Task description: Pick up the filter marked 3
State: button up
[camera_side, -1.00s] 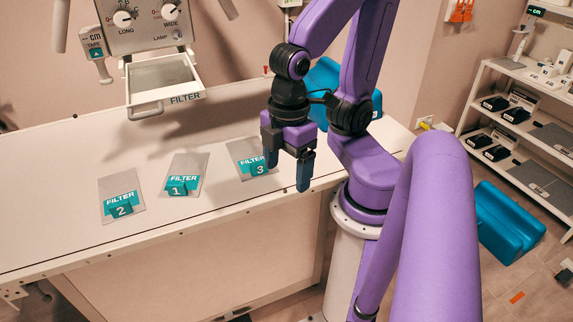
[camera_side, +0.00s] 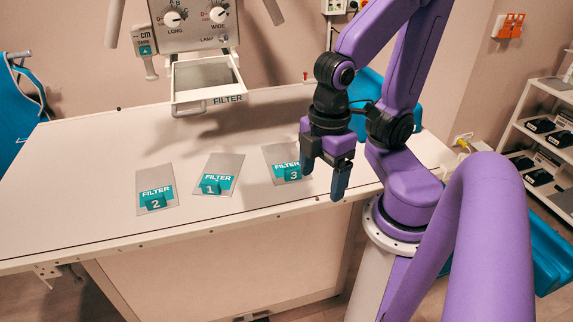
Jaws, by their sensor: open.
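The filter marked 3 (camera_side: 282,155) is a thin grey plate with a teal block labelled FILTER and 3 at its front end. It lies flat on the white table, rightmost of three filters. The filter marked 1 (camera_side: 222,165) lies in the middle and the filter marked 2 (camera_side: 155,180) at the left. My gripper (camera_side: 324,182) points down with its blue fingers apart and nothing between them. In the picture it is just right of filter 3, with its left finger close to the teal block. I cannot tell its exact height above the table.
The white table (camera_side: 90,150) has free room behind and left of the filters. A filter drawer (camera_side: 203,100) with a handle hangs from the machine above the table's back part. A blue cushion (camera_side: 362,95) stands behind my arm. Shelves (camera_side: 535,120) stand at the right.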

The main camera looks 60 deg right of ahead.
jog(key=c, duration=0.7)
jog(key=w+d+f+m+g+y, duration=0.45)
jog(key=w+d+m, duration=0.7)
jog(key=m, duration=0.65)
jog(key=s+d+f+m+t+y, duration=0.25)
jog(key=d+m+t+y, duration=0.2)
jog(key=d+m, duration=0.55)
jog(key=m+t, duration=0.9)
jog(key=m, duration=0.3)
send_near(287, 180)
jog(key=shift+t, duration=0.3)
jog(key=x, duration=0.6)
jog(key=r+x, duration=0.1)
jog(key=x, duration=0.2)
jog(key=shift+w+r, duration=0.1)
jog(key=shift+w, duration=0.25)
